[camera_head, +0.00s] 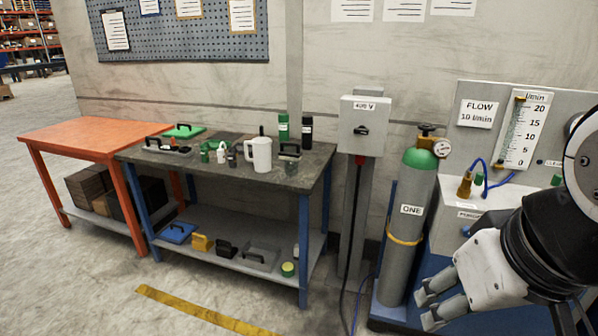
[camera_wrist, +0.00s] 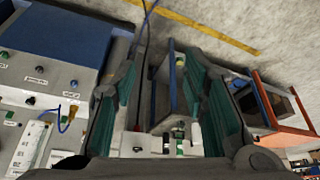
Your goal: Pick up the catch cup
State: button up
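A large white cup with a handle (camera_head: 258,154) stands upright on the dark top of the blue-legged bench (camera_head: 215,165); it is the thing that best fits the catch cup, though no label shows. My gripper (camera_head: 428,308) is at the lower right of the head view, in front of the gas cylinder and well apart from the cup. In the wrist view my gripper (camera_wrist: 178,100) shows its two green-padded fingers spread wide with nothing held. The bench shows small and far off between them, and I cannot make out the cup there for sure.
Small bottles, a green bottle (camera_head: 283,131) and handled boxes crowd the bench top. An orange table (camera_head: 95,135) adjoins it on the left. A gas cylinder (camera_head: 410,215) and a switch-box post (camera_head: 362,125) stand to its right. The floor in front is clear.

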aim_at(291, 168)
jog(key=i+u, duration=0.2)
jog(key=i, duration=0.45)
jog(key=i+j+z, duration=0.15)
jog(key=i+j, duration=0.3)
jog(key=i, duration=0.3)
jog(key=i+j+z, duration=0.2)
jog(key=i+j, duration=0.35)
jog(key=i, duration=0.2)
